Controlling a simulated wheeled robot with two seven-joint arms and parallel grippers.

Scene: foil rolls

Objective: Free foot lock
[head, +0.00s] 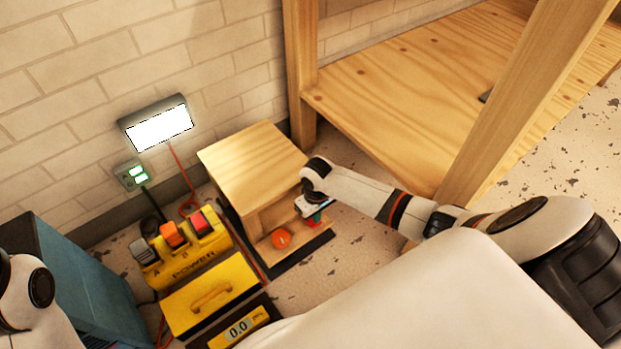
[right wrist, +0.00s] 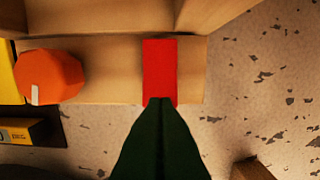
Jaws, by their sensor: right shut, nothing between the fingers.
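A red block or pedal (right wrist: 160,70) shows on the low front ledge (right wrist: 110,70) of a wooden stand (head: 250,165). I cannot tell for sure whether it is the foot lock. An orange knob (head: 281,238) with a white mark sits on the same ledge, to the left of the red piece; it also shows in the right wrist view (right wrist: 50,77). My right gripper (head: 315,217) is shut and empty. In the right wrist view its dark green fingers (right wrist: 161,103) overlap the near edge of the red piece; I cannot tell whether they touch. My left gripper is out of view.
A yellow power box (head: 185,250) with coloured switches and a yellow lidded case (head: 210,295) stand left of the stand. A scale display (head: 240,328) reads 0.0. A blue cabinet (head: 75,285) is at left. A large wooden frame (head: 440,80) rises behind my right arm. Speckled floor is clear at right.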

